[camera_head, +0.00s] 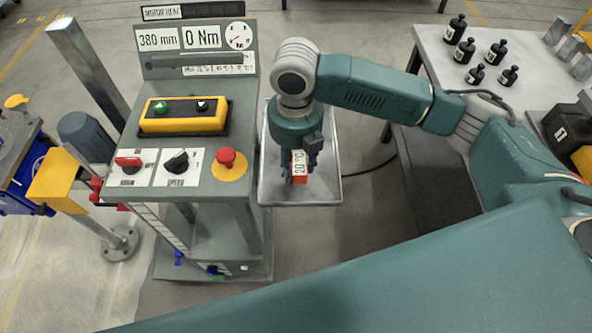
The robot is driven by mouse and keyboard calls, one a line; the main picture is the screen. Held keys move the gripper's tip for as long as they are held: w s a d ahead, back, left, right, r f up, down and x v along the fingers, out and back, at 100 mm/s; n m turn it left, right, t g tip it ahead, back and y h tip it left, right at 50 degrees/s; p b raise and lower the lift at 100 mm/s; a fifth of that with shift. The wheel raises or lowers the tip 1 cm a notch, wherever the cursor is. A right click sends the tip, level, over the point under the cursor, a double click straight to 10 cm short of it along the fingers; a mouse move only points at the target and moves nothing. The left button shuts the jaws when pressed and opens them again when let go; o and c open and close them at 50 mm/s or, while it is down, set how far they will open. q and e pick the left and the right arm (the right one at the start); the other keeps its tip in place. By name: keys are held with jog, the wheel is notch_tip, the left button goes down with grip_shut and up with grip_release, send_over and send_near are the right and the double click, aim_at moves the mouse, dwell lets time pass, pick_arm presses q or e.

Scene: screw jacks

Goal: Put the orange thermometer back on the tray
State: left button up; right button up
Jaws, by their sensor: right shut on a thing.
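The orange thermometer (299,170) has a white display face reading about "20" and an orange body. My right gripper (298,172) points down and is shut on it. The tray (327,189) is a grey metal tray with a raised rim, at the right side of the control console. The gripper and thermometer are over the tray in this view, near its front half. I cannot tell whether the thermometer touches the tray. The arm hides the tray's back part. My left gripper is not in view.
The control console (240,140) stands left of the tray, with a red stop button (227,157), knobs and a yellow button box (184,115). A table (433,47) with several black bottles stands at the back right. My arm crosses the right side.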

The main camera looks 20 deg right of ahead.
aim_at(296, 174)
jog(key=shift+f, duration=1.9)
jog(key=o, duration=1.4)
jog(key=shift+f, duration=0.1)
notch_tip(296, 174, up, 12)
jog(key=shift+r+b, duration=0.15)
jog(key=shift+b, duration=0.7)
